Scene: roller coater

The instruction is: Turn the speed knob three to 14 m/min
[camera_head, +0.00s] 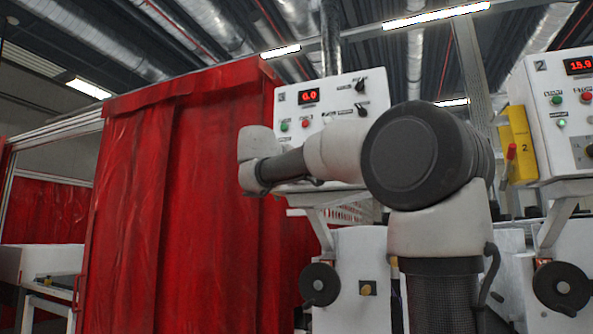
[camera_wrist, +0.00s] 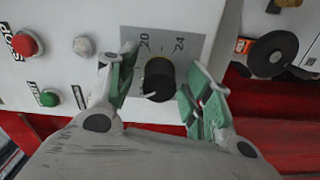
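The black round knob (camera_wrist: 160,77) sits on a grey scale plate (camera_wrist: 190,42) marked 20 and 24 in the wrist view. A short pale mark shows at the knob's lower left. My gripper (camera_wrist: 162,92) is open, with one green finger on each side of the knob. A gap shows between the knob and each finger, so I see no contact. In the head view, the white control panel (camera_head: 345,88) has a red display (camera_head: 309,96) reading 0.0. My arm covers part of this panel, and my gripper is hidden there.
A red button (camera_wrist: 27,44), a green button (camera_wrist: 49,98) and a pale button (camera_wrist: 83,46) lie left of the knob. A black handwheel (camera_wrist: 272,54) is at upper right. A second panel (camera_head: 541,118) reads 15.9. A red curtain (camera_head: 180,200) hangs left.

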